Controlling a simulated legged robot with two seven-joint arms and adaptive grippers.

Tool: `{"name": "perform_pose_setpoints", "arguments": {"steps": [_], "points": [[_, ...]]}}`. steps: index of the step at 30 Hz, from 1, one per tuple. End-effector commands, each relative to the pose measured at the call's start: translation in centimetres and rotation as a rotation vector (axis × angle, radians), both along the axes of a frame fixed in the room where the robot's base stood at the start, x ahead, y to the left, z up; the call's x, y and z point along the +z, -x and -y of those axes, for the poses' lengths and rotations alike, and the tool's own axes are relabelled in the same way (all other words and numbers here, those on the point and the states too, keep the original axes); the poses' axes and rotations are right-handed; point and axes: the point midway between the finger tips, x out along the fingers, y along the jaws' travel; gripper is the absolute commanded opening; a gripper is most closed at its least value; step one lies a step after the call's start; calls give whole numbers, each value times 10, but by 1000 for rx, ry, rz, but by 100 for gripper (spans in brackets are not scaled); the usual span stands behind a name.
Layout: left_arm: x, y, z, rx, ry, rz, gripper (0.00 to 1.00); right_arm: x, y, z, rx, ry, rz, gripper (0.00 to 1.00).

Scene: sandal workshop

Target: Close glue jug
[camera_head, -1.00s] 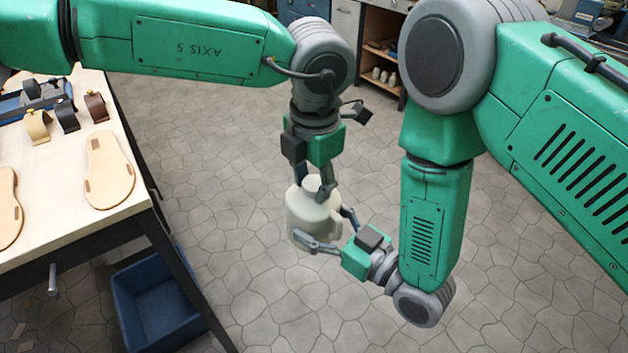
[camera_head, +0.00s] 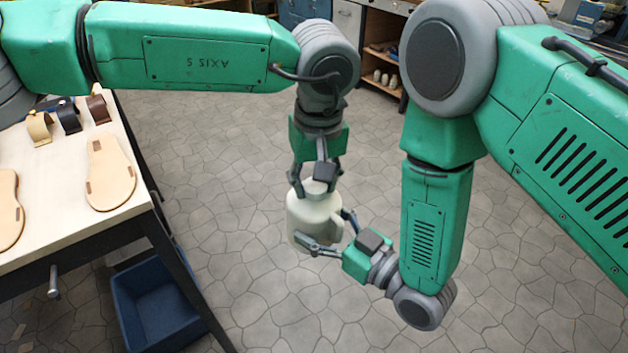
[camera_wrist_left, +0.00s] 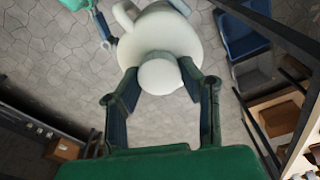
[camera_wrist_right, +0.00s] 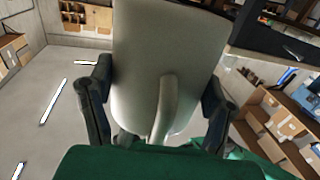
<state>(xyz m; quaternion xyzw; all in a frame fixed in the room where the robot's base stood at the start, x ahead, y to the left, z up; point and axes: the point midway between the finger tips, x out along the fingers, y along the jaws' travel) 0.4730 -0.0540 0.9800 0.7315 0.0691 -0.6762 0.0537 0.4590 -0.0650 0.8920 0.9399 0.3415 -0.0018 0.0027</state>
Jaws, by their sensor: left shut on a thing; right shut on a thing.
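The cream glue jug (camera_head: 314,216) is held up in the air above the floor, roughly upright in the head view. My right gripper (camera_head: 330,233) is shut around the jug's body from the right; the jug's side and handle (camera_wrist_right: 168,105) fill the right wrist view between its fingers. My left gripper (camera_head: 315,188) points down from above and is shut on the round pale cap (camera_wrist_left: 160,74) at the jug's top. In the left wrist view the cap sits over the middle of the jug (camera_wrist_left: 160,38). The thread is hidden, so I cannot tell how tight the cap is.
A workbench (camera_head: 60,225) with sandal soles (camera_head: 109,173) and straps stands at the left. A blue bin (camera_head: 155,308) is on the floor beneath its edge. Wooden shelving (camera_head: 383,68) stands at the back. The floor around the jug is clear.

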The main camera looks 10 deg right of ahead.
Motion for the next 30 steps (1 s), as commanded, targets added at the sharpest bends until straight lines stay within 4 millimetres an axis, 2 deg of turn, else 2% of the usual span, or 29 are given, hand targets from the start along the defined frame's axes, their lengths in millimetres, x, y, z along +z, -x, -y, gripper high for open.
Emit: {"name": "perform_pose_setpoints", "arguments": {"steps": [3, 4, 6, 17, 26, 30], "points": [[0, -4, 1, 10, 6, 10, 0, 1, 4, -5, 14, -5, 1, 0], [1, -4, 0, 10, 6, 11, 36, 1, 4, -5, 14, -5, 1, 0], [1, -4, 0, 11, 6, 11, 53, 1, 3, -4, 13, -5, 1, 0], [4, -2, 0, 11, 2, 6, 53, 1, 1, -2, 6, -3, 2, 0], [40, 1, 1, 12, 3, 8, 53, 1, 1, -1, 4, -3, 2, 0], [45, 2, 0, 12, 1, 4, 53, 1, 0, -1, 3, -3, 2, 0]]}}
